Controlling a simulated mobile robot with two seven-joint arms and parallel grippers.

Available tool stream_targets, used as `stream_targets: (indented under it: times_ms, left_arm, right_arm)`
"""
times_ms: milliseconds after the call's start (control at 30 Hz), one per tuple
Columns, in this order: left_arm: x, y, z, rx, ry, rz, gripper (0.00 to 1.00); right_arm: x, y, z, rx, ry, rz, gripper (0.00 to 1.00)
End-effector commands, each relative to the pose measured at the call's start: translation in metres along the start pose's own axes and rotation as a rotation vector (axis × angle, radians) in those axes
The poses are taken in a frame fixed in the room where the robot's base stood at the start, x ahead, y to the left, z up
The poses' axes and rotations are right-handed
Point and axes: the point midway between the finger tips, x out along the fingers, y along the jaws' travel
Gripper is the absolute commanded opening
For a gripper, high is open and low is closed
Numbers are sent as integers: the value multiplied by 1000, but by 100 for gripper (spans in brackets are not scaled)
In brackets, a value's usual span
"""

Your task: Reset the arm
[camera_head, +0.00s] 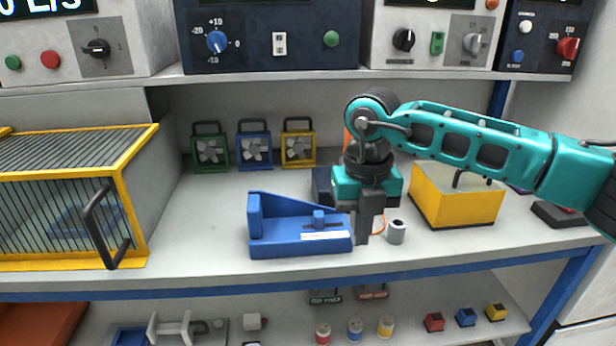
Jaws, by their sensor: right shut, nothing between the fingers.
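My right arm, teal, comes in from the right over the workbench. My right gripper (366,236) points down, shut and empty. It is in front of a dark blue box, which it partly hides, and just right of a blue fixture (285,232). I cannot tell whether it touches the fixture. My left gripper is not in view.
A yellow-framed cage (150,200) with a black handle stands at the left. A yellow box (455,200) stands at the right, under my arm. Three small fans (254,150) stand at the back. Control panels (270,40) line the shelf above. Small coloured parts (355,328) lie on the lower shelf.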

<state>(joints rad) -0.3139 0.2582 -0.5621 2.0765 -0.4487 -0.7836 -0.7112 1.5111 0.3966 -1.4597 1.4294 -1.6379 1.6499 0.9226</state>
Motion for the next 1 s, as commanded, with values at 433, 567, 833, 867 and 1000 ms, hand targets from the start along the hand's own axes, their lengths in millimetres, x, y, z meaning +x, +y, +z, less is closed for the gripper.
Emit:
stream_targets:
  times_ms: [433, 567, 833, 867, 1000]
  left_arm:
    - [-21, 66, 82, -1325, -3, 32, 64]
    - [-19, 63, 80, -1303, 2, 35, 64]
    - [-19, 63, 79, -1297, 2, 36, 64]
    - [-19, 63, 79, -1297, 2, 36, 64]
    - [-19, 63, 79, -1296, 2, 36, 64]
  right_arm:
    - [7, 8, -4, -14, 16, 29, 0]
    - [31, 61, -32, -97, 101, 267, 0]
    - [34, 166, -96, -150, 262, 870, 0]
    - [29, 176, -103, -139, 280, 953, 0]
    - [-2, 210, -118, -24, 334, 1340, 0]
